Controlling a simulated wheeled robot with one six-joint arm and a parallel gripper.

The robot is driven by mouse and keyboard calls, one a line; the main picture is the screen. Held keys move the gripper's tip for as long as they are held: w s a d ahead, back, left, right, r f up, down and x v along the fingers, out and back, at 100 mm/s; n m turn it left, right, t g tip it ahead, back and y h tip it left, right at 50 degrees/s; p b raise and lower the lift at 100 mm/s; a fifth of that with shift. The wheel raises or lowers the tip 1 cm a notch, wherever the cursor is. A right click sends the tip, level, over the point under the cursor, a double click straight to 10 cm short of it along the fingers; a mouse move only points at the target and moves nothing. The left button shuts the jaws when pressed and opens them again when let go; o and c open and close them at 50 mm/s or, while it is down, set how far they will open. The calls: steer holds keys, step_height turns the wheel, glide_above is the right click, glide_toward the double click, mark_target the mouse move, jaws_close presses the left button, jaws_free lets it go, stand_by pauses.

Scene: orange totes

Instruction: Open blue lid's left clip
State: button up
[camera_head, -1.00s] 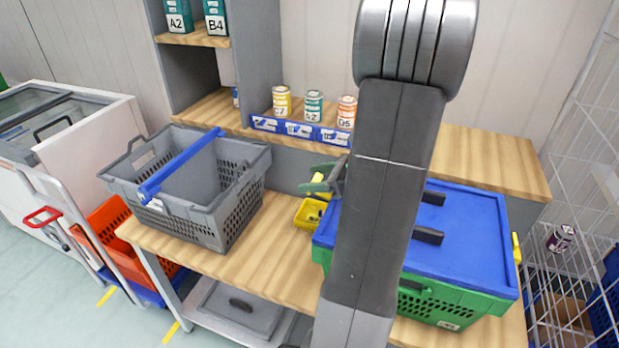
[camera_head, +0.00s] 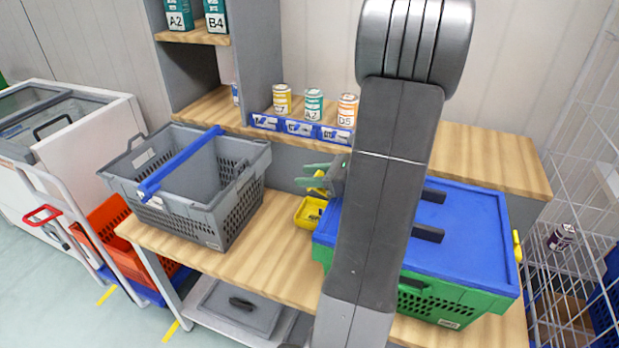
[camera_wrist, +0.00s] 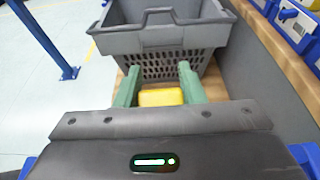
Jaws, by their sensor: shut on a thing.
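The blue lid (camera_head: 465,215) lies on the green crate (camera_head: 455,306) at the right of the bench. Its right yellow clip (camera_head: 517,247) shows at the right edge. My gripper (camera_head: 314,176) is at the lid's left side, fingers pointing left. In the wrist view, the green fingers (camera_wrist: 160,86) stand on both sides of a yellow piece (camera_wrist: 160,97), which I take to be the left clip. In the head view a little yellow of it (camera_head: 318,190) shows by the fingers. My arm hides much of the lid's left part, and how the clip meets the lid is hidden.
A grey crate (camera_head: 222,216) with a blue bar across its top stands on the bench to the left. Cans (camera_head: 314,105) and blue label bins (camera_head: 300,129) line the shelf behind. Bare bench (camera_head: 262,252) lies between the crates.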

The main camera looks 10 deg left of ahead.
steer(key=shift+d+r+y, duration=0.3)
steer(key=shift+y, duration=0.4)
steer(key=o, duration=1)
steer(key=b+v, duration=0.1)
steer(key=v, duration=1.3)
steer(key=shift+s+a, duration=0.1)
steer(key=shift+s, duration=0.05)
steer(key=shift+f, duration=0.1)
steer(key=x, duration=1.4)
steer(key=shift+p, duration=0.4)
